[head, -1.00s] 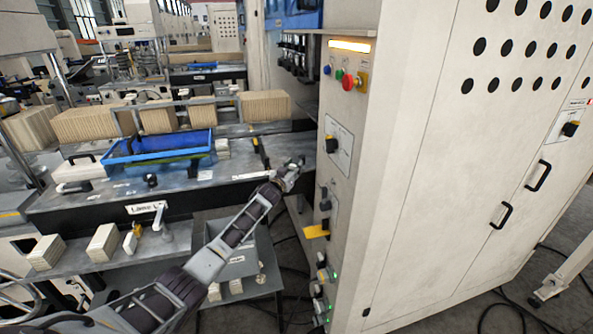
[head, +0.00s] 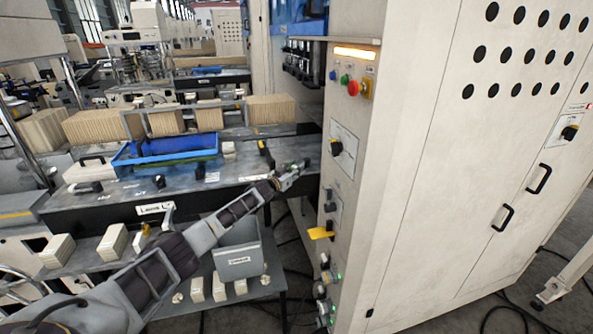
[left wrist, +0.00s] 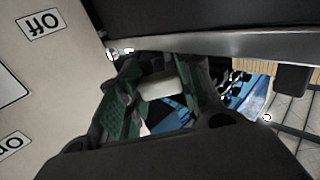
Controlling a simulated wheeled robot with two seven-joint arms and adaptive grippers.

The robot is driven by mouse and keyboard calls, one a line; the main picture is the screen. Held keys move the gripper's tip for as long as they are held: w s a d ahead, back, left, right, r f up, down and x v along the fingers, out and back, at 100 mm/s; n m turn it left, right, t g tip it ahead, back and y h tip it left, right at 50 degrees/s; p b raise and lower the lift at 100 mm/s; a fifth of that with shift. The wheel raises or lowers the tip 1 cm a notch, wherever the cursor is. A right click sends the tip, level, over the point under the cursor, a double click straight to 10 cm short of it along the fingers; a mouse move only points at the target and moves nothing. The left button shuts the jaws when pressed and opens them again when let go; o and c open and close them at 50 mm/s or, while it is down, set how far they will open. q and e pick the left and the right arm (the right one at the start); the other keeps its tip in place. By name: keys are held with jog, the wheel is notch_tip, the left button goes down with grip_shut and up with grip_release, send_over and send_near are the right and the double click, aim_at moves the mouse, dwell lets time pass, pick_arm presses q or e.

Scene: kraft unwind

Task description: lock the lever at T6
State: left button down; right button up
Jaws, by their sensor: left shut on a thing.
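My left gripper (head: 296,171) is beside the left edge of the pale control cabinet, over the right end of the grey bench. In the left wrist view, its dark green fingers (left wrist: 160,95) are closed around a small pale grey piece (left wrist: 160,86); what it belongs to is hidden. A dark lever-like handle (head: 330,206) is on the cabinet's narrow face, below and right of the gripper and apart from it. A yellow tab (head: 320,233) sticks out below it. No T6 label is readable. My right gripper is out of view.
The cabinet (head: 440,170) fills the right side. A blue tray (head: 125,158) stands on the bench; a grey bin (head: 238,264) is below.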

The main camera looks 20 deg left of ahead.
pick_arm(q)
jog(key=shift+a, duration=0.1)
dwell(0.4)
jog(key=c, duration=1)
grip_release()
jog(key=shift+o, duration=0.2)
jog(key=shift+s, duration=0.1)
jog(key=shift+s, duration=0.1)
jog(key=s+a, duration=0.2)
jog(key=s, duration=0.9)
jog(key=shift+s+a, duration=0.15)
jog(key=shift+a, duration=0.05)
